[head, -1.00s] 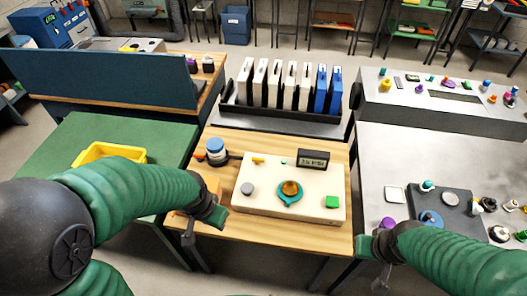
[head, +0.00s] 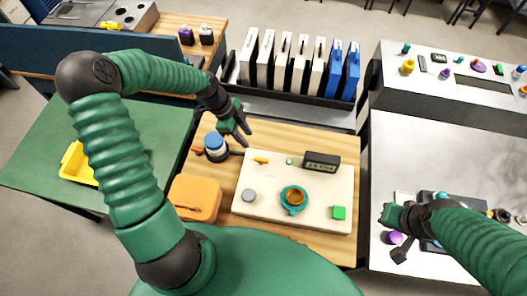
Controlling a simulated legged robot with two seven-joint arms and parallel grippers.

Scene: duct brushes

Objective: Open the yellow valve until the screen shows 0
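The small yellow valve (head: 261,160) sits near the back left of a cream panel (head: 268,213) on the wooden table. The screen (head: 321,162) is a dark box at the panel's back right; its digits are too small to read. My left gripper (head: 246,135) is above and behind the valve, apart from it, with its fingers spread and nothing between them. My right gripper (head: 394,232) is over the grey table at the right, away from the panel; its fingers are not clear.
White and blue binders (head: 334,70) stand in a rack behind.

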